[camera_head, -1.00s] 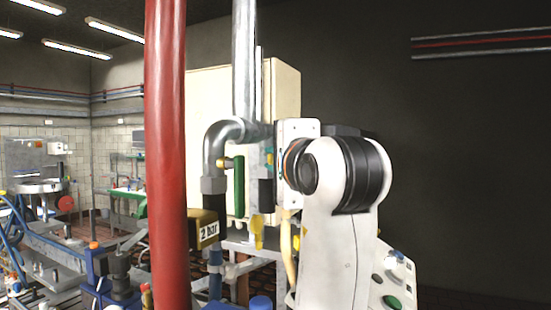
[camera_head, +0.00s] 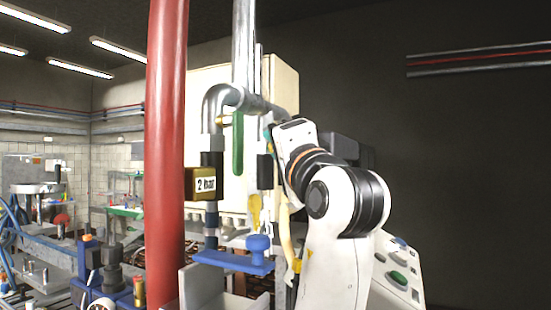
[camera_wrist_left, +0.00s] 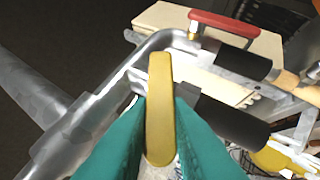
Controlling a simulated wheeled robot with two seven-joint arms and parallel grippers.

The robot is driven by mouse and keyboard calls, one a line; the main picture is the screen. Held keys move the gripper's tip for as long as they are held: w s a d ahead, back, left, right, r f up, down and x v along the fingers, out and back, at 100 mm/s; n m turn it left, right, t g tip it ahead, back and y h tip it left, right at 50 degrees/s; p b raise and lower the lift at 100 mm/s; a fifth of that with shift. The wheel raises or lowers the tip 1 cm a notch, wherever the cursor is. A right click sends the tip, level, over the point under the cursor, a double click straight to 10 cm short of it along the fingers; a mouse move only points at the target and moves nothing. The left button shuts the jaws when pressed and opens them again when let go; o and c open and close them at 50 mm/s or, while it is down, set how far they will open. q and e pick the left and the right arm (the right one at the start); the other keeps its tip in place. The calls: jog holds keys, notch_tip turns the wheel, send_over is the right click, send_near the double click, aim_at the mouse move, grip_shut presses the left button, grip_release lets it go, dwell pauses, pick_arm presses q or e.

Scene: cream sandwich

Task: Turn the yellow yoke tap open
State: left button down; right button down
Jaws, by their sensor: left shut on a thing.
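In the left wrist view, the yellow tap handle (camera_wrist_left: 160,105) stands upright between the two teal fingers of my left gripper (camera_wrist_left: 163,128), which are shut on it. The handle hides most of the tap behind it. A grey pipe (camera_wrist_left: 108,92) bends around behind it. In the head view, only a bit of my left gripper's teal fingers (camera_head: 268,132) shows beside the pipe, left of my white wrist. The held handle is mostly hidden there. My right gripper is not in view.
A red column (camera_head: 167,150) stands in front at the left. A green lever (camera_head: 238,145) and a brown "2 bar" block (camera_head: 203,184) are close to the pipe. Another yellow part (camera_head: 254,212) hangs below. A blue knobbed part (camera_head: 258,250) sits lower. The dark wall is at right.

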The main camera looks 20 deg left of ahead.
pick_arm(q)
jog(key=shift+w+n+y+b, duration=0.15)
jog(key=shift+n+y+b, duration=0.35)
jog(key=shift+n+y, duration=0.15)
jog(key=c, duration=1.5)
grip_release()
jog(key=shift+o, duration=0.7)
jog(key=shift+w+a+f, duration=0.15)
